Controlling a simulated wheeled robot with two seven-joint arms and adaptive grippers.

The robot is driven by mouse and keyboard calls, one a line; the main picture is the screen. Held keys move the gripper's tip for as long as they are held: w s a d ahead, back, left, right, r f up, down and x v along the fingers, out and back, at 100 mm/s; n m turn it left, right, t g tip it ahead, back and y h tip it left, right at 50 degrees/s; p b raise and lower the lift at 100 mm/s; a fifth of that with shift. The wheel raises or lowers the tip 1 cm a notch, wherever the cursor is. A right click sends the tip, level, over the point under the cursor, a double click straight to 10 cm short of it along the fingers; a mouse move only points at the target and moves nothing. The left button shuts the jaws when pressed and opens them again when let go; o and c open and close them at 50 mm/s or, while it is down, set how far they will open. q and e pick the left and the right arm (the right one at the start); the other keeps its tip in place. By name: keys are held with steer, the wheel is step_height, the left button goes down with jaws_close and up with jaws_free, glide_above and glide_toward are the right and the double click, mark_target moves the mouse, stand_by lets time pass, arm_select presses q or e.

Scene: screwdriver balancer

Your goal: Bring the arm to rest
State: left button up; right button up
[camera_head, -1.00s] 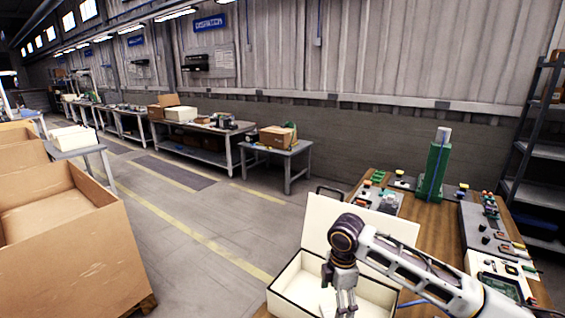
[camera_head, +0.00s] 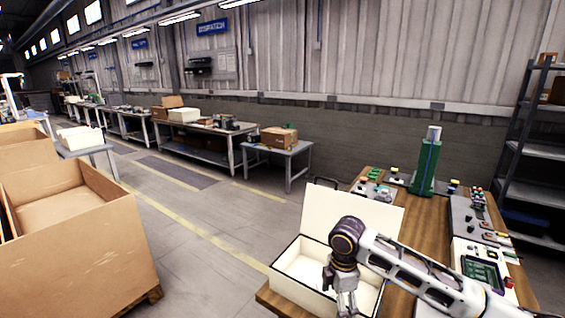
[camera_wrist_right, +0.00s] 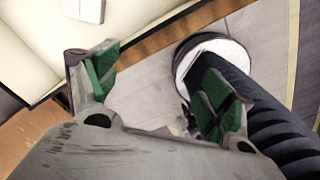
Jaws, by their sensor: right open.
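My right arm (camera_head: 420,283) reaches in from the right in the head view. Its gripper (camera_head: 346,304) points down by the near right part of an open cream case (camera_head: 283,285). In the right wrist view the gripper (camera_wrist_right: 160,82) has its two green-padded fingers apart, with nothing between them. The case's pale edge (camera_wrist_right: 40,95) lies to the left there, with a small white item (camera_wrist_right: 82,10) inside it. My left gripper is in neither view.
The case stands at the left end of a wooden workbench (camera_head: 405,232). A green post (camera_head: 427,165) stands at the back, with control panels (camera_head: 478,262) on the right side. A large cardboard box (camera_head: 85,255) is on the left. Open floor lies between.

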steer(key=shift+s+a+f+m+t+y, duration=1)
steer(key=shift+s+a+f+m+y, duration=0.7)
steer(key=shift+s+a+f+m, duration=2.1)
steer(key=s+d+f+m+t+h, duration=0.2)
steer(key=s+d+f+m+h, duration=0.15)
steer(key=s+d+m, duration=0.9)
step_height(320, 180, down, 32)
steer(key=s+d+f+n+g, duration=0.1)
steer(key=s+d+n+g, duration=0.1)
steer(key=s, duration=0.1)
steer(key=s+d+f, duration=0.2)
steer(key=s+f, duration=0.8)
steer(key=s, duration=0.1)
steer(key=s+d+f+g, duration=0.1)
steer(key=s+d+f, duration=0.1)
steer(key=s+f, duration=0.8)
steer(key=shift+s+d, duration=0.25)
steer(key=shift+s, duration=0.45)
